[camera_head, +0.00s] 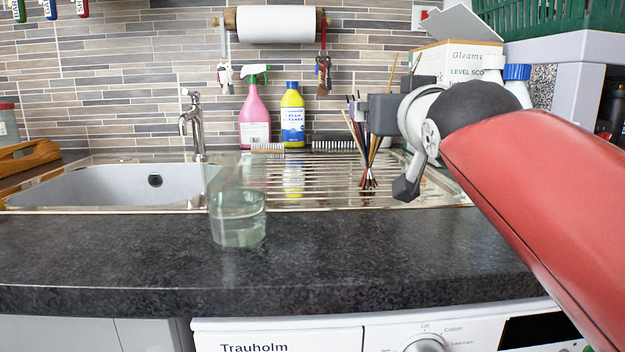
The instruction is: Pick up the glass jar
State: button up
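The glass jar (238,220) is clear and faintly greenish. It stands upright on the dark worktop, left of centre, just in front of the metal sink edge. My gripper (380,150) is up and to the right of the jar, above the ribbed drainer and well apart from it. Its two dark fingers are spread apart, with no object seen held between them. Thin sticks show behind the gripper.
A sink (110,187) with a tap (195,125) lies behind left. A pink spray bottle (256,118) and a yellow bottle (292,115) stand against the wall. Brushes lie by the drainer (315,175). A cardboard box (455,65) is at back right. The front worktop (390,250) is clear.

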aim_at(236, 182)
jog(key=k, duration=0.9)
